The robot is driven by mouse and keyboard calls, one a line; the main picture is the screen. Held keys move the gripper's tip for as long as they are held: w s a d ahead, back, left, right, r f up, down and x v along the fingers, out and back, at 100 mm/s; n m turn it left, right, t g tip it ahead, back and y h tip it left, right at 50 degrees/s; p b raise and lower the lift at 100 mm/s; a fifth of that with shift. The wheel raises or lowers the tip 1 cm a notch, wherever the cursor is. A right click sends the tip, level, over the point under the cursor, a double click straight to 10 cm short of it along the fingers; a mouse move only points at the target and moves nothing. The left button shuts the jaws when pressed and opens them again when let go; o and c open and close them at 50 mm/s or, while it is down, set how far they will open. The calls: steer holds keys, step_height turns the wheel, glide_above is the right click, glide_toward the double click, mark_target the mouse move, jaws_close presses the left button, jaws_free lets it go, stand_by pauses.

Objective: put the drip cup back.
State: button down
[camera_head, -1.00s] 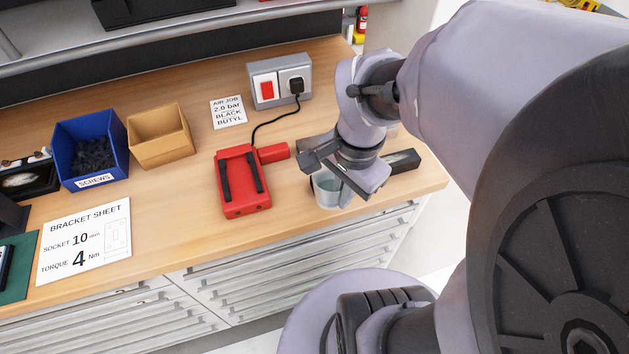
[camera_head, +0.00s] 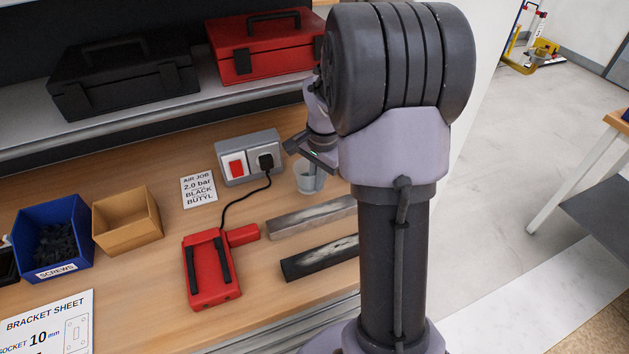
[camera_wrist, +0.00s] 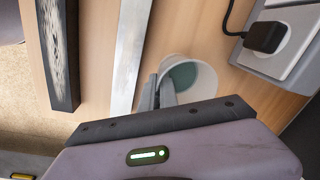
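The drip cup (camera_head: 304,184) is a small pale cup at the back of the bench, right of the grey socket box. In the wrist view the cup (camera_wrist: 203,80) shows a greenish inside, perhaps liquid. My gripper (camera_wrist: 158,93) is at the cup's near side, its two fingers close together with the cup wall between them, one finger inside the rim. In the head view my gripper (camera_head: 318,176) is partly hidden by my arm. I cannot tell whether the cup touches the bench.
A silver bar (camera_head: 310,216) and a dark bar (camera_head: 318,258) lie in front of the cup. The socket box (camera_head: 248,158) with a plug and black cable stands left of it. A red device (camera_head: 207,270) lies front left. A shelf with a red toolbox (camera_head: 265,50) overhangs behind.

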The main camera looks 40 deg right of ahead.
steer(key=w+d, duration=0.2)
steer(key=w, duration=0.1)
steer(key=shift+w+d+f, duration=0.1)
steer(key=shift+w+f, duration=0.05)
steer(key=shift+f, duration=0.2)
step_height(320, 180, down, 4)
steer(key=b, duration=0.2)
steer(key=shift+r+b, duration=0.25)
steer(key=shift+b, duration=0.1)
steer(key=shift+r, duration=0.2)
steer(key=c, duration=2)
jaws_free()
steer(key=shift+f, duration=0.25)
steer(key=o, duration=0.3)
steer(key=shift+o, duration=0.4)
